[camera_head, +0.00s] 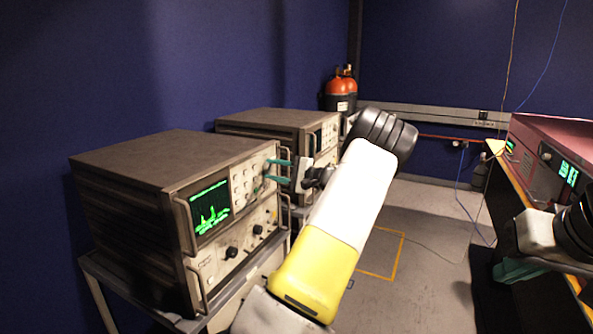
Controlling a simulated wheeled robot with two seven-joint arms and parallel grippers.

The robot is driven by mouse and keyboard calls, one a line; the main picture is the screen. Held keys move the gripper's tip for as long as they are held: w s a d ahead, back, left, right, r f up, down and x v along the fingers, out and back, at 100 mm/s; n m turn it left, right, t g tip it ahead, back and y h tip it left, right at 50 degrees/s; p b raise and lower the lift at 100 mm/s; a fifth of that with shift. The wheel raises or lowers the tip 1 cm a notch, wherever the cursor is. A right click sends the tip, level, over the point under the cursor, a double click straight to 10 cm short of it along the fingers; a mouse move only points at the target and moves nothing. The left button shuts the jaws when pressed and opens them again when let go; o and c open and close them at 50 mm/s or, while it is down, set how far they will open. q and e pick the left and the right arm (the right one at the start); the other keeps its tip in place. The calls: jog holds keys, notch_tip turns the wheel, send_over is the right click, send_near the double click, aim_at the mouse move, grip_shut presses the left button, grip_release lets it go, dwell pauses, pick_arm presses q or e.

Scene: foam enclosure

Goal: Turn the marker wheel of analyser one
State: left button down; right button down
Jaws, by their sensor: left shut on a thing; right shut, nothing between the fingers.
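The nearer analyser (130,180) is a brown-topped box with a lit green screen (210,207) and a cream front panel of buttons and knobs. My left gripper (268,170) reaches in from the right with its teal fingers at the upper right of this panel. It is shut on a small control there, which seems to be the marker wheel; the fingers largely hide it. I cannot read a label naming the analyser. My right gripper (514,270) is at the lower right, away from the analysers, shut and empty.
A second, similar analyser (262,120) stands behind, partly hidden by my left arm. Both stand along the blue wall. A reddish instrument (558,145) sits on a bench at right. Grey floor (420,230) with loose cables lies between.

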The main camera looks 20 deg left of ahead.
pick_arm(q)
jog(key=shift+n, duration=0.6)
jog(key=shift+f, duration=0.1)
jog(key=c, duration=0.9)
grip_release()
jog(key=shift+c, duration=0.2)
jog(key=shift+d, duration=0.1)
jog(key=d, duration=0.7)
jog(key=shift+s+d, duration=0.3)
